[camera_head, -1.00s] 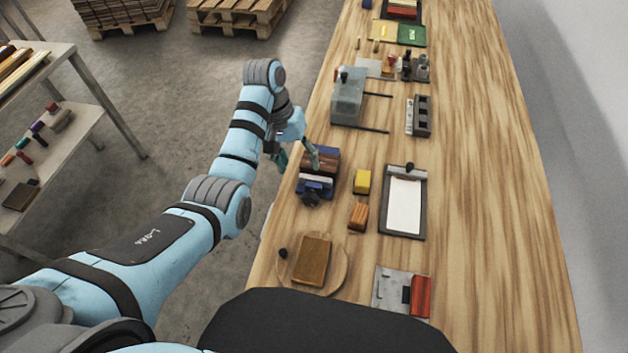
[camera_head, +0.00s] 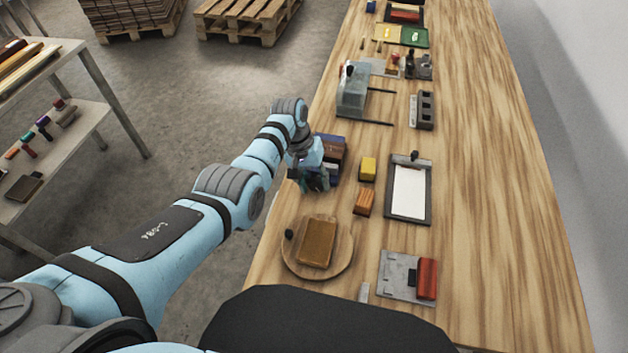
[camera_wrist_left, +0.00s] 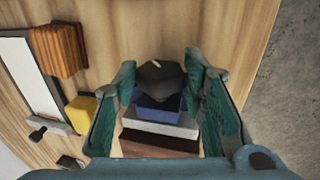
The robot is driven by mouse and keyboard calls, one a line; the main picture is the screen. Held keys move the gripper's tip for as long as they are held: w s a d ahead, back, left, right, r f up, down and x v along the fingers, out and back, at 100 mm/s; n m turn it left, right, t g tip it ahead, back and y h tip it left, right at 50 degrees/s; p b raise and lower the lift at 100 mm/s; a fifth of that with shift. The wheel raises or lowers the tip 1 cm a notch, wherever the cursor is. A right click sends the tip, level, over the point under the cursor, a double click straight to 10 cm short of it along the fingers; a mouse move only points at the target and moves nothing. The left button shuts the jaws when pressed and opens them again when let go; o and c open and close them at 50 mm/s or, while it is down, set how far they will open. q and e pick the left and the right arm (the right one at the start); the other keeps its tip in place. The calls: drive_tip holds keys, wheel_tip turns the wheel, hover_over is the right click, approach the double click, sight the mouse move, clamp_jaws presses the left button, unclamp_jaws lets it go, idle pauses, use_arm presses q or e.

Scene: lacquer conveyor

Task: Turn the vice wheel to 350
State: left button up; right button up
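The vice wheel (camera_wrist_left: 160,84) is a dark knob with a small pale mark, seen in the left wrist view at the end of the blue vice (camera_wrist_left: 153,112). Pale and brown blocks sit behind the blue part. My left gripper (camera_wrist_left: 160,90) is open, with one teal finger on each side of the wheel and visible gaps. In the head view the vice (camera_head: 332,147) stands at the bench's left edge, and my left gripper (camera_head: 314,182) is at its near end and hides the wheel. My right gripper is not in view.
A yellow block (camera_head: 368,169) and an orange-brown block (camera_head: 364,202) stand right of the vice. A round wooden board (camera_head: 291,262) with a brown block is nearer. A clipboard (camera_head: 428,190) lies further right. The bench's right side is clear.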

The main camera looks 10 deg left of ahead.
use_arm(q)
drive_tip(key=c, duration=0.3)
drive_tip(key=shift+c, duration=1)
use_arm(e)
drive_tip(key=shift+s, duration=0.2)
use_arm(q)
drive_tip(key=shift+d+y, duration=0.2)
drive_tip(key=shift+y, duration=0.6)
drive_tip(key=shift+d+f+y+b, duration=0.2)
drive_tip(key=shift+y+b, duration=0.35)
drive_tip(key=shift+y, duration=0.25)
drive_tip(key=y+b, duration=0.1)
drive_tip(key=b, duration=0.1)
drive_tip(key=y+b, duration=0.2)
drive_tip(key=b, duration=0.1)
drive_tip(key=shift+d+f+b, duration=0.15)
drive_tip(key=shift+f+b, duration=0.05)
drive_tip(key=shift+b, duration=0.15)
drive_tip(key=shift+r+y+b, duration=0.2)
drive_tip(key=shift+y+b, duration=0.2)
drive_tip(key=shift+b, duration=0.3)
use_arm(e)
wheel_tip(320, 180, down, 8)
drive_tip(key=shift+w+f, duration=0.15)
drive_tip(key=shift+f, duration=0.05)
